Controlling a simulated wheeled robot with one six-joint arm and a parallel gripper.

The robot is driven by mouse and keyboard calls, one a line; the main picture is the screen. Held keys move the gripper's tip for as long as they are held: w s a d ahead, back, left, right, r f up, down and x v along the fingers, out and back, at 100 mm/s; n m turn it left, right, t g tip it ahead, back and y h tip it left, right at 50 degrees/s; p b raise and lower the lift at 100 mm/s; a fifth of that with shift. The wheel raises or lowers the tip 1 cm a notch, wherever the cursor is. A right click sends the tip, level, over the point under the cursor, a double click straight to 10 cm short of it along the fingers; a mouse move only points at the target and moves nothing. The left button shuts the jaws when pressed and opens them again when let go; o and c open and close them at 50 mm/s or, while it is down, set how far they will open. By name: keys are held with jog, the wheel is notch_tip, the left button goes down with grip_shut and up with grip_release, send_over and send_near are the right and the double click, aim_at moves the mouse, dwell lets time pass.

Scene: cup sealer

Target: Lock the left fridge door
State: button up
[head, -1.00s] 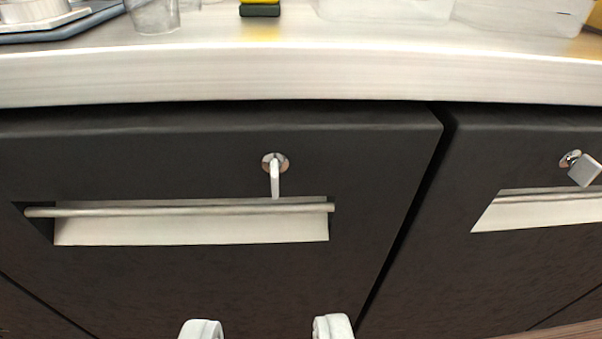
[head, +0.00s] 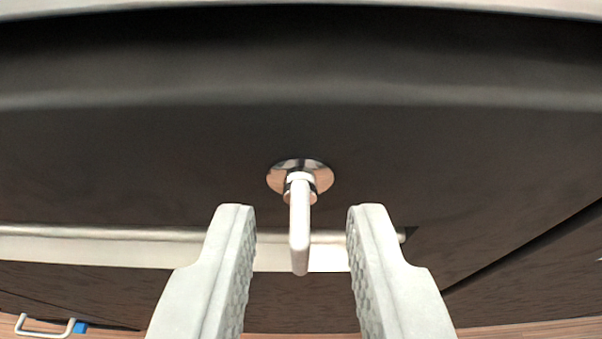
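The left fridge door (head: 150,160) is dark and fills most of the head view; it looks shut. Its lock (head: 282,177) is a round metal disc near the door's top, with a light key (head: 299,225) in it. The key's flat grip is seen nearly edge-on and hangs downward in the picture. My gripper (head: 301,215) is open, one finger on each side of the key, with a gap on both sides. Neither finger appears to touch the key.
The door's metal handle bar (head: 110,234) runs across just below the lock, partly behind my fingers. The counter edge (head: 300,8) overhangs at the top. A gap at the lower right separates the neighbouring door. A white handle (head: 45,331) shows at the lower left.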

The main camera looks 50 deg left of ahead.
jog(key=shift+w+a+f, duration=0.25)
jog(key=shift+a, duration=0.15)
grip_shut()
